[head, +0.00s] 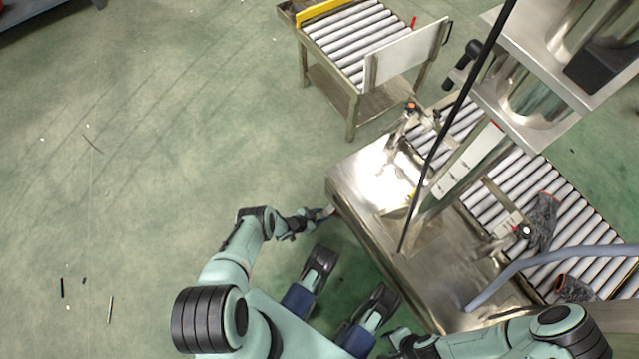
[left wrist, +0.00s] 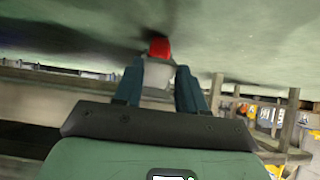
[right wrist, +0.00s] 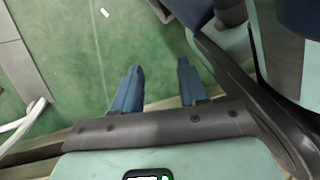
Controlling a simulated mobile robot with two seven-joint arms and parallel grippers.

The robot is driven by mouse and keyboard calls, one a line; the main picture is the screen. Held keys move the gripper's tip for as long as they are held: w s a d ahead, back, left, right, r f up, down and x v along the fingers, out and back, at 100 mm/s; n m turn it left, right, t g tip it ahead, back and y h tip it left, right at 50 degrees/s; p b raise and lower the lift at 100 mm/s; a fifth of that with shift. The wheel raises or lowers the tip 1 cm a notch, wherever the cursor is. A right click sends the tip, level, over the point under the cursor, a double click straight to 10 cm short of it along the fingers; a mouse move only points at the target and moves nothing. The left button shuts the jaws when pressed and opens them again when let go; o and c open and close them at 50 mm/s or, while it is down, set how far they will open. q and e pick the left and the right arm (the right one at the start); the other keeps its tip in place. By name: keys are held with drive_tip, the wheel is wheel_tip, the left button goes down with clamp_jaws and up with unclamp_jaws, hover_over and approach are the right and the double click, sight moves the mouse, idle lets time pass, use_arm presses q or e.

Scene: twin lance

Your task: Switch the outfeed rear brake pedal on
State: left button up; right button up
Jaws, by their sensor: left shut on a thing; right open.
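My left gripper (head: 328,211) is beside the left corner of the steel machine table. In the left wrist view its blue fingers (left wrist: 159,68) are shut on a pale grey piece with a red end (left wrist: 158,48). I cannot tell whether this piece is part of the machine or loose. I cannot make out a brake pedal for certain in any view. My right gripper (right wrist: 160,72) is open and empty, with green floor beyond its fingers. In the head view it is low, near the bottom edge, and its fingertips are hard to see.
The steel machine table (head: 360,205) carries a column and a roller conveyor (head: 570,220). A separate roller cart (head: 362,40) with a white side panel stands at the top. A grey hose (head: 540,262) crosses the lower right. The green floor at the left is mostly clear.

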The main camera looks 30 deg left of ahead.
idle(0.4)
use_arm(q)
drive_tip(key=o, duration=1.1)
drive_tip(key=shift+c, duration=0.2)
drive_tip(key=p+v, duration=0.6)
drive_tip(key=v, duration=0.7)
use_arm(e)
drive_tip(key=w+a+r+t, duration=0.1)
drive_tip(key=w+r+t, duration=0.3)
drive_tip(key=w+r, duration=0.5)
drive_tip(key=w, duration=0.3)
drive_tip(key=shift+w+a+n+t, duration=0.3)
drive_tip(key=shift+a+n, duration=0.05)
drive_tip(key=shift+n, duration=0.05)
use_arm(q)
drive_tip(key=shift+s+a+r, duration=0.1)
drive_tip(key=shift+s, duration=0.05)
